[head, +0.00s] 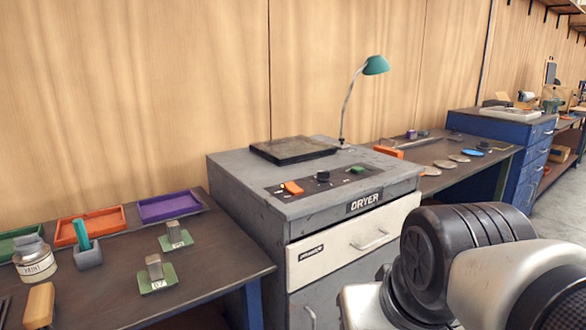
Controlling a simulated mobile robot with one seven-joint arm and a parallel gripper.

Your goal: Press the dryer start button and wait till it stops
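The dryer (252,193) is a grey cabinet in the middle of the head view, with a "DRYER" label on its front edge. Its top carries a dark control strip (271,190) with an orange switch (292,188), a black knob (323,176) and a small green button (356,170). Which of these is the start button is not labelled readably. A cream drawer (340,250) with a handle sits below, and it looks shut. My arm fills the lower right, in front of the dryer's right side. My gripper is not in the view.
A left bench (95,290) holds a green, an orange (90,226) and a purple tray (170,206), a jar (34,260) and small blocks on green plates. A green lamp (375,65) stands behind the dryer. Another bench (440,180) and blue drawers (520,150) lie right.

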